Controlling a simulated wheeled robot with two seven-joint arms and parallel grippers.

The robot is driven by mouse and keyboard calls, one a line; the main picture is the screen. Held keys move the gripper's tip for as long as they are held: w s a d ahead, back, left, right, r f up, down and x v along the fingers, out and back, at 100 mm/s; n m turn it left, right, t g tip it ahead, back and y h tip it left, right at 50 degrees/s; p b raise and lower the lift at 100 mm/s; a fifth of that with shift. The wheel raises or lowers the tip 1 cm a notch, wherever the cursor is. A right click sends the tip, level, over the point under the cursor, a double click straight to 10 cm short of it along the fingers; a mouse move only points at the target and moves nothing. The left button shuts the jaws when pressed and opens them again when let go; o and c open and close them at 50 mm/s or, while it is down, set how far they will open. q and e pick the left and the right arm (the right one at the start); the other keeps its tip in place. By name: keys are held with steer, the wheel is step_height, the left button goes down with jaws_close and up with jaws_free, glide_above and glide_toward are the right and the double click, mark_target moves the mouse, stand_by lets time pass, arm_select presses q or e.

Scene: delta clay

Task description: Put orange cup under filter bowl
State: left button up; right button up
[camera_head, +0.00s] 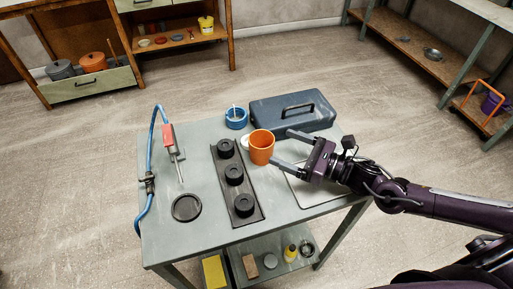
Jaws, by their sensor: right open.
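An orange cup (261,148) stands upright on the grey table, right of the black strip. My right gripper (281,147) is open, with its two fingers pointing left at the cup. The lower fingertip is close to the cup's right side; I cannot tell whether it touches. A red and silver fitting (169,137) on a blue hose, with a thin pointed end, stands at the table's left; I cannot tell for sure whether it is the filter bowl. A black round disc (186,207) lies below it. My left gripper is not in view.
A dark strip (247,210) with black round knobs runs down the table's middle. A blue round container (236,118) and a blue-grey toolbox (292,110) stand behind the cup. A light panel (313,194) lies under my right gripper. Shelves stand farther back.

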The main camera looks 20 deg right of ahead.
mark_target(251, 135)
steer(key=shift+w+a+r, duration=0.2)
steer(key=shift+w+a, duration=0.3)
steer(key=shift+a, duration=0.15)
steer(key=shift+w+a, duration=0.15)
steer(key=shift+a, duration=0.1)
steer(key=p+x, duration=0.1)
steer(key=x, duration=0.3)
steer(key=shift+a+r+p, duration=0.15)
steer(key=shift+a+p, duration=0.2)
steer(key=shift+a, duration=0.05)
steer(key=shift+w+a, duration=0.15)
steer(key=shift+w, duration=0.05)
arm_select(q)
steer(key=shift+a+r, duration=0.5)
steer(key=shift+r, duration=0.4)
arm_select(e)
steer(key=shift+c, duration=0.3)
steer(key=c, duration=1.1)
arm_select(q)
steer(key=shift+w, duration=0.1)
